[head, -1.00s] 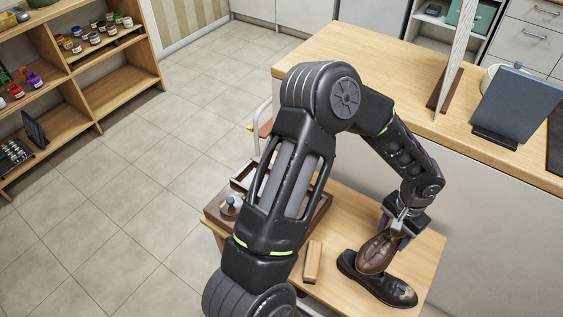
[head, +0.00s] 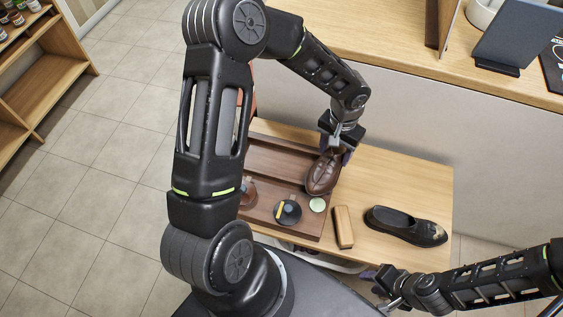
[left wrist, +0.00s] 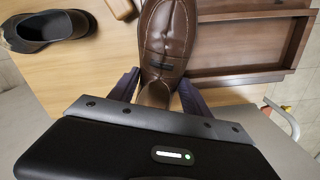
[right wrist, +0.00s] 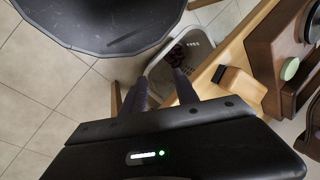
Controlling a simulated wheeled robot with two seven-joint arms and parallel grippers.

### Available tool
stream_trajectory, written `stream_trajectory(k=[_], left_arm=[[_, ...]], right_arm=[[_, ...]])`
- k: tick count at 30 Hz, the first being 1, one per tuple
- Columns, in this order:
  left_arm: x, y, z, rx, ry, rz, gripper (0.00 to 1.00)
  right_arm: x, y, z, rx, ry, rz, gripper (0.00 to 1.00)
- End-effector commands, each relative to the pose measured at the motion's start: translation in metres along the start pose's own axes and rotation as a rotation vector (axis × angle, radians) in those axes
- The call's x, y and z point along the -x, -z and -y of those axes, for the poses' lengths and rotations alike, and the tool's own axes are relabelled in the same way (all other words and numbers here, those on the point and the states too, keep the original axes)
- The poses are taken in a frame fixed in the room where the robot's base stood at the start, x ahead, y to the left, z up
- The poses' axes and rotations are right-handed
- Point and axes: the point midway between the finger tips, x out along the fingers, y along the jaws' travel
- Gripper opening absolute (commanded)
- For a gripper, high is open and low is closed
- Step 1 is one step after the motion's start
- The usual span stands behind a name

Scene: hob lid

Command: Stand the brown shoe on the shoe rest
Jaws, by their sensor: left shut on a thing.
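The brown shoe (head: 322,175) is in my left gripper (head: 336,148), which is shut on its heel end. It hangs toe forward over the right edge of a brown wooden tray unit (head: 262,152); I cannot tell whether it touches it. I cannot tell which part of this unit is the shoe rest. In the left wrist view the brown shoe (left wrist: 165,40) lies between the fingers, with the brown unit (left wrist: 237,72) to its right. My right gripper (head: 380,278) is empty and open at the table's front edge; its fingers (right wrist: 162,85) stand apart.
A black shoe (head: 395,224) lies on the light wooden table (head: 420,178) at the right. A wooden block (head: 343,226) lies between it and the unit. A dark tin (head: 287,212) and a pale green disc (head: 317,204) sit in the unit's front part. A counter (head: 400,52) stands behind.

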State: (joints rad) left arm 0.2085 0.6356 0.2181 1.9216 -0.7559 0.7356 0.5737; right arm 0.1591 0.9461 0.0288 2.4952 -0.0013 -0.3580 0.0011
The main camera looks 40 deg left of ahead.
Motion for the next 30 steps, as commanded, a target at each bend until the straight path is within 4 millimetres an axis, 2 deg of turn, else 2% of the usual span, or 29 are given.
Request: stream_trajectory(k=[1, 5, 8, 11, 14, 18, 21, 25, 30], left_arm=[[0.000, 0.000, 0.000, 0.001, 0.000, -0.001, 0.05], [-0.001, 0.001, 0.006, 0.049, 0.001, -0.003, 0.05], [-0.001, 0.002, 0.020, 0.177, 0.002, -0.005, 0.05], [0.001, 0.001, 0.042, 0.398, 0.001, -0.009, 0.05], [0.006, -0.005, 0.067, 0.700, 0.000, -0.011, 0.05], [0.019, -0.024, 0.098, 1.174, -0.004, -0.011, 0.05], [0.029, -0.041, 0.113, 1.481, -0.006, -0.010, 0.05], [0.041, -0.059, 0.122, 1.757, -0.005, -0.005, 0.05], [0.051, -0.069, 0.126, 1.904, -0.001, -0.001, 0.05]], right_arm=[[0.000, 0.000, 0.000, 0.000, 0.000, 0.000, 0.40], [-0.007, 0.000, -0.003, 0.001, 0.000, 0.000, 0.50], [-0.023, 0.000, -0.009, 0.001, 0.000, 0.000, 0.58], [-0.046, 0.000, -0.018, 0.001, 0.000, 0.000, 0.60], [-0.076, -0.001, -0.030, 0.001, 0.000, 0.000, 0.60], [-0.119, -0.001, -0.046, 0.002, -0.001, 0.000, 0.60], [-0.143, -0.001, -0.056, 0.002, -0.001, 0.000, 0.60], [-0.162, -0.001, -0.063, 0.002, -0.001, 0.000, 0.60], [-0.167, -0.001, -0.065, 0.003, -0.001, 0.000, 0.60]])
